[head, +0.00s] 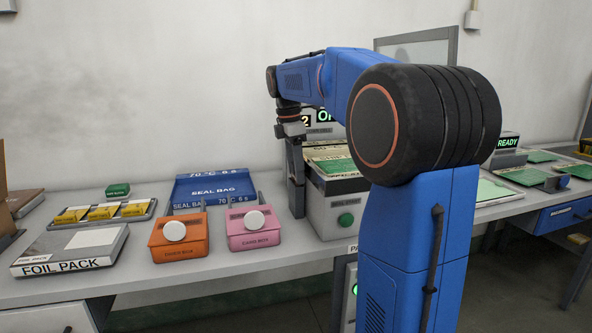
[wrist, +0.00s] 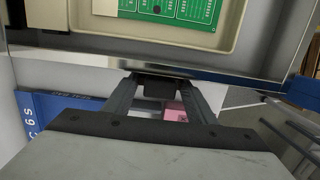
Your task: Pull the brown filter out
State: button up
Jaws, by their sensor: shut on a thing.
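My gripper (head: 296,205) points down at the left side of a pale box-shaped unit (head: 330,217) with a green button. In the wrist view my gripper (wrist: 160,82) has its two fingers on either side of a small dark block (wrist: 161,88), just under the metal edge (wrist: 150,62) of the unit. The fingers are shut on this block. I cannot tell whether it is part of the brown filter. No clearly brown filter face shows; the unit and my fingers hide most of that side.
A pink box (head: 254,228) and an orange box (head: 179,237) stand left of my gripper. A blue seal bag tray (head: 212,187) lies behind them. Green boards (head: 335,167) sit on top of the unit. A foil pack (head: 72,250) lies at the far left.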

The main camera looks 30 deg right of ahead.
jog(key=shift+r, duration=0.65)
jog(key=shift+r, duration=4.55)
